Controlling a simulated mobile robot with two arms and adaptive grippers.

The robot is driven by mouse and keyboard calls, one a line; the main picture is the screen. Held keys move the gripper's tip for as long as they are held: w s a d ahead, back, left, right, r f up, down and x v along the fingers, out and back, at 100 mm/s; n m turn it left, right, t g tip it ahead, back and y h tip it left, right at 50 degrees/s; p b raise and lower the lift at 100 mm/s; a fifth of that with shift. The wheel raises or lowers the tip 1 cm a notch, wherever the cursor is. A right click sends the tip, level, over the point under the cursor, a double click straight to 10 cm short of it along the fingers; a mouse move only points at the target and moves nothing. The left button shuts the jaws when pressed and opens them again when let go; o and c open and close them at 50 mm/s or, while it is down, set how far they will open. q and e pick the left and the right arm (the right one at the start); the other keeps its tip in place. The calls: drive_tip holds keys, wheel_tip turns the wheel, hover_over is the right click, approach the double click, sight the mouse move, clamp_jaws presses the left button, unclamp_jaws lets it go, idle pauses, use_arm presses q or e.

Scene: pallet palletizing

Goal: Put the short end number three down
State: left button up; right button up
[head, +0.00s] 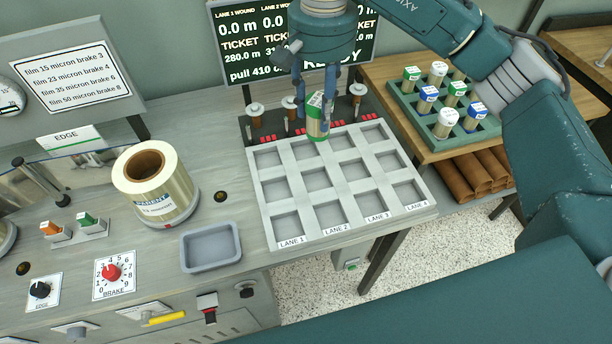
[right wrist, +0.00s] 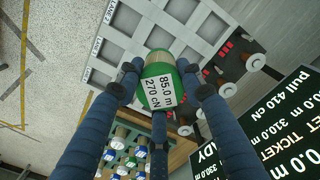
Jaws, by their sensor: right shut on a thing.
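My right gripper (head: 313,106) is shut on a short film roll (head: 317,127) with a green end cap and a white label. In the right wrist view the label on the roll (right wrist: 158,82) reads 85.0 m, 270 cN, and the gripper's fingers close around its sides. The roll is roughly upright over the back part of the light grey lane tray (head: 328,180), near lanes 2 and 3. I cannot tell whether it touches the tray. The tray's visible pockets look empty. No number three shows on the roll. My left gripper is not in view.
Spindles (head: 289,103) with red displays line the tray's back edge, below a dark screen (head: 240,42). A green rack (head: 408,108) of capped rolls stands right on a wooden table. A large parent roll (head: 165,190) and a shallow grey bin (head: 211,248) stand left.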

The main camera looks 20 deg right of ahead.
sight(320, 134)
drive_tip(key=f, duration=0.2)
drive_tip(key=f+p, duration=0.1)
drive_tip(key=f, duration=0.1)
drive_tip(key=f+p, duration=0.1)
drive_tip(key=f, duration=0.2)
drive_tip(key=shift+d+f, duration=0.1)
drive_tip(key=shift+d, duration=0.15)
wheel_tip(320, 134, down, 10)
drive_tip(key=p, duration=0.2)
drive_tip(key=shift+a+f+p, duration=0.15)
drive_tip(key=shift+f+p, duration=0.05)
drive_tip(key=shift+p, duration=0.1)
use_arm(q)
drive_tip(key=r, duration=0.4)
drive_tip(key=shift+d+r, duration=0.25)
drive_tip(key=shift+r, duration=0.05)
use_arm(e)
drive_tip(key=shift+f, duration=0.1)
drive_tip(key=shift+f+b, duration=0.15)
drive_tip(key=shift+b, duration=0.15)
drive_tip(key=o, duration=1.2)
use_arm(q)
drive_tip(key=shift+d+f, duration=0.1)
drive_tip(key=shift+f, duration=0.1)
